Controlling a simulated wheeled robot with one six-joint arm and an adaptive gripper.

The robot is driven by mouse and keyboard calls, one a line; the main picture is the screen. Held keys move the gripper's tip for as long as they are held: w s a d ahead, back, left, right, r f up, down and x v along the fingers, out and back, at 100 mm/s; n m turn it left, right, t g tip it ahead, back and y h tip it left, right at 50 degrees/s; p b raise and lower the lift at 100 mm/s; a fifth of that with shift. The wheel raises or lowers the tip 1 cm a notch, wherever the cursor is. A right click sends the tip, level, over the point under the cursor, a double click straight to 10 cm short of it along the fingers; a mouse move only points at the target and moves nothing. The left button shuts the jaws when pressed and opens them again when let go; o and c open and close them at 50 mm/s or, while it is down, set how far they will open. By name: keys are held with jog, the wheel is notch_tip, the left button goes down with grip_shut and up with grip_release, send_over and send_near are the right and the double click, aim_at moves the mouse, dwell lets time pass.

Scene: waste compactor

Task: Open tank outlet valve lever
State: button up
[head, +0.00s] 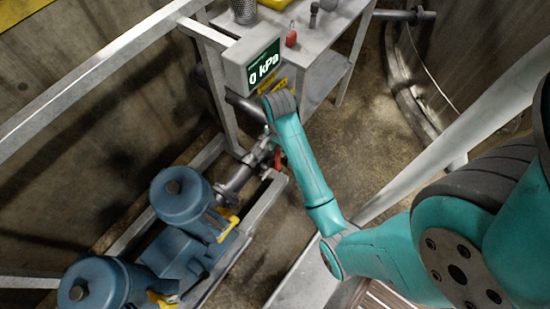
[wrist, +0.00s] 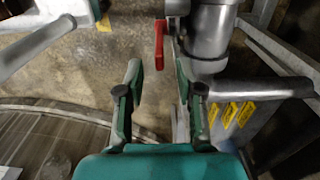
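The red valve lever (wrist: 159,44) shows at the top centre of the wrist view, beside a grey metal pipe fitting (wrist: 210,38). In the head view a small red piece that looks like this lever (head: 277,159) sits by the pipework below the display. My gripper (wrist: 158,68) is open and empty, with one finger on each side of the picture's centre. The lever's near end appears in line with the gap between the fingertips; I cannot tell how far beyond them it is. In the head view my gripper is mostly hidden behind my arm.
A "0 kPa" display (head: 252,65) stands beside a grey table (head: 325,45) near my forearm. Blue pumps (head: 180,195) with yellow parts are at lower left. A grey pipe (wrist: 260,88) and yellow tags (wrist: 237,114) lie right of my fingers. Grey rails cross the area.

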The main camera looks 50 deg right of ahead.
aim_at(278, 160)
notch_tip(278, 160, down, 9)
jog(key=shift+f, duration=0.1)
dwell(0.3)
grip_shut()
